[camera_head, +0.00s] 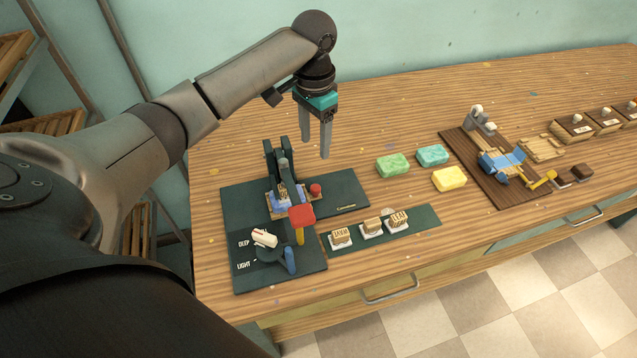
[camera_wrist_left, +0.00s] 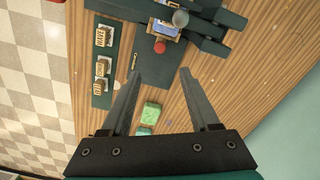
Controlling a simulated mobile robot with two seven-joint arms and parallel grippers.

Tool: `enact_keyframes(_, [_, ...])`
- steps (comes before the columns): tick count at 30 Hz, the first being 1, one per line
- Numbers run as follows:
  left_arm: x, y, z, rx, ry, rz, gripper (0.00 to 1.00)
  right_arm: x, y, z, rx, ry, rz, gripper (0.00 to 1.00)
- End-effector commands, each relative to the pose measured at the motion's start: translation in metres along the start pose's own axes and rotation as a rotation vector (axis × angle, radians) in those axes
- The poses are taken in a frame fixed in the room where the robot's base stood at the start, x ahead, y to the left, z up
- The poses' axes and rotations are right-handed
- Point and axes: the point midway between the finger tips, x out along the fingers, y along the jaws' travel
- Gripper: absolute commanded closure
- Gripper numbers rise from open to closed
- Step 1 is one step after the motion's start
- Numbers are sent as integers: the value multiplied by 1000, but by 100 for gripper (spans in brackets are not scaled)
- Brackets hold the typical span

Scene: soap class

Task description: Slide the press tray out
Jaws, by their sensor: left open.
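The soap press (camera_head: 279,160) stands on a dark green base (camera_head: 345,185) at the left of the table. Its small wooden press tray (camera_head: 275,214), with something blue on it, sits under the press head, partly hidden by it and by the red-topped yellow handle (camera_head: 301,216). A red knob (camera_head: 315,190) is at the tray's right; it also shows in the left wrist view (camera_wrist_left: 160,47). My left gripper (camera_head: 315,150) is open and empty, above and behind the press, apart from the tray. Its spread fingers show in the wrist view (camera_wrist_left: 160,72). My right gripper is not in view.
A dark mat with several lettered stamps (camera_head: 370,228) lies in front. A dial with a blue lever (camera_head: 290,260) is at the base's front. Green (camera_head: 393,165), teal (camera_head: 432,155) and yellow (camera_head: 449,179) soaps lie right, before a dark board (camera_head: 470,150). Bare table lies between.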

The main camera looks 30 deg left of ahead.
Motion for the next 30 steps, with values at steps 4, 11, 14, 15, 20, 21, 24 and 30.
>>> enact_keyframes(4, [28, 1, 1, 0, -5, 1, 38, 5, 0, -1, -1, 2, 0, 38])
enact_keyframes(11, [80, 1, 1, 0, -4, 1, 38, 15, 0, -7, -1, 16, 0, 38])
enact_keyframes(14, [100, 1, 1, 0, -3, 1, 38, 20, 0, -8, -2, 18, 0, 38])
enact_keyframes(15, [108, 1, 1, 0, -4, 0, 38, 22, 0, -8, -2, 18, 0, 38])
enact_keyframes(20, [130, 1, 0, 1, -1, 0, 38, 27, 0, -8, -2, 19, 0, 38])
enact_keyframes(21, [134, 1, 0, 1, -1, 0, 38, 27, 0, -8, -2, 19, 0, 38])
enact_keyframes(24, [140, 1, 0, 1, -1, -1, 38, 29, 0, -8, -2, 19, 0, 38])
enact_keyframes(30, [143, 0, 0, 2, 0, -1, 38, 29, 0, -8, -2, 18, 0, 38])
